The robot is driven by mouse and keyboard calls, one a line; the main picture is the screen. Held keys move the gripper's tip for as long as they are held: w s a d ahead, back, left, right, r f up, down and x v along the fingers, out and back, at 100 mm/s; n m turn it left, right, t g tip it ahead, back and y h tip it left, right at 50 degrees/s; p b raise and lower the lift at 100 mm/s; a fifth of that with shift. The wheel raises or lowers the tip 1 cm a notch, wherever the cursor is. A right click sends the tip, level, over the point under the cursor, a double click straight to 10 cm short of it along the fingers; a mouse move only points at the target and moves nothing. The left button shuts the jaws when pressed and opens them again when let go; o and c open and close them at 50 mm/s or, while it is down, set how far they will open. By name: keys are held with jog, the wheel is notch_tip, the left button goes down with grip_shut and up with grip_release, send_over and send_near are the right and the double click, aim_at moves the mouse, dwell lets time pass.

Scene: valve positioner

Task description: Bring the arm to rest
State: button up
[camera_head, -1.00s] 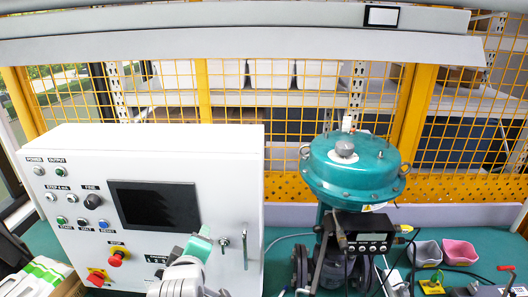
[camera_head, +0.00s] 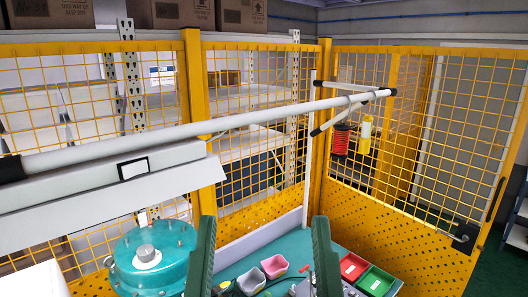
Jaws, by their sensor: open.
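My gripper (camera_head: 264,221) shows at the bottom middle of the head view, with its two dark green fingers upright and wide apart. Nothing is between the fingertips. The fingers stand in front of the teal bench (camera_head: 290,245) and right of the teal valve actuator (camera_head: 150,262). The left finger overlaps the actuator's right edge in the picture; I cannot tell the distance between them. The rest of my arm is below the picture edge.
A grey bowl (camera_head: 251,281) and a pink bowl (camera_head: 273,266) show between the fingers. A red tray (camera_head: 353,266) and a green tray (camera_head: 377,280) lie on the right. A white horizontal pole (camera_head: 240,121) crosses above the bench. Yellow mesh fence (camera_head: 400,215) closes the back and right.

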notch_tip(320, 180, up, 5)
jog(key=shift+r+p, duration=0.1)
jog(key=shift+p, duration=1.1)
dwell(1.2)
